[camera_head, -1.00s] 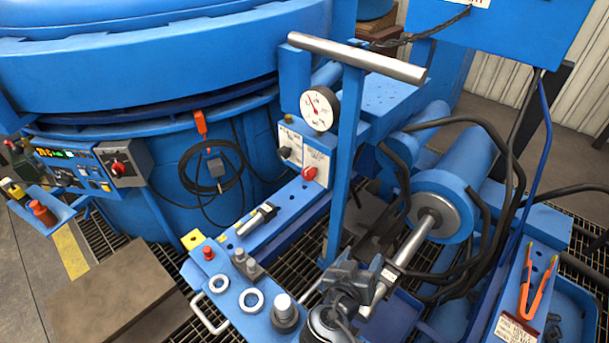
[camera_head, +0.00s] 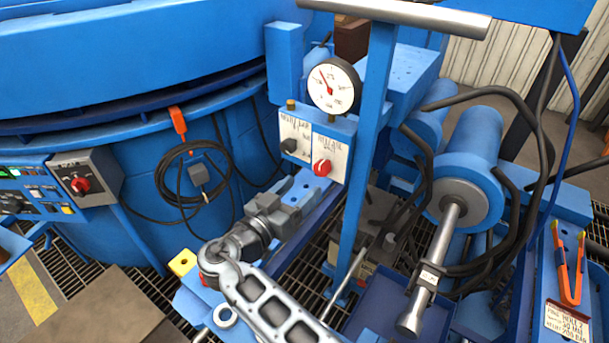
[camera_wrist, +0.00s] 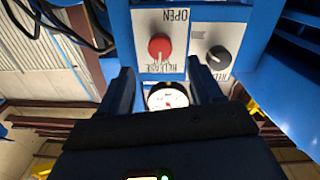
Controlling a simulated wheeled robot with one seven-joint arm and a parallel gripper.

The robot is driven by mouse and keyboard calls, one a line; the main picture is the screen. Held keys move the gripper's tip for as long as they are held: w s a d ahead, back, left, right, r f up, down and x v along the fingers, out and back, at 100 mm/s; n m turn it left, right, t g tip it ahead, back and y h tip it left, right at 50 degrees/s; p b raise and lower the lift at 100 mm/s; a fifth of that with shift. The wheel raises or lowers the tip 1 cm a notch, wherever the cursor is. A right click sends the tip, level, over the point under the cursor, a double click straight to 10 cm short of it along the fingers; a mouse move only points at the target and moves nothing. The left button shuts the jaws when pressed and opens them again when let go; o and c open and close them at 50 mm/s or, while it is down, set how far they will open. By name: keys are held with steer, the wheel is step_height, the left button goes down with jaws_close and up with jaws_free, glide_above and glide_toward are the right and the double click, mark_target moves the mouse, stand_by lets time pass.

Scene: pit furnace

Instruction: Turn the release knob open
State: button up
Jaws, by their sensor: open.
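The red release knob (camera_head: 322,168) is on a white label plate on the blue valve box, below the pressure gauge (camera_head: 334,86). My gripper (camera_head: 300,192) is below and a little left of the knob in the head view, apart from it. In the wrist view, which shows the panel upside down, the red knob (camera_wrist: 160,47) lies ahead between my two open, empty fingers (camera_wrist: 160,70). The word OPEN is readable on its plate, and a white ridge runs along the knob.
A black knob (camera_head: 289,146) sits beside the red one. A blue upright post (camera_head: 367,150) stands just right of the box, under a grey crossbar (camera_head: 400,12). A coiled black cable (camera_head: 195,175) hangs on the furnace wall. A cylinder with a rod (camera_head: 446,225) is at right.

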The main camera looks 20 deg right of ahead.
mark_target(319, 170)
steer(key=shift+p+x, duration=0.65)
steer(key=shift+x, duration=3.2)
steer(key=shift+c, duration=0.4)
steer(key=c, duration=1)
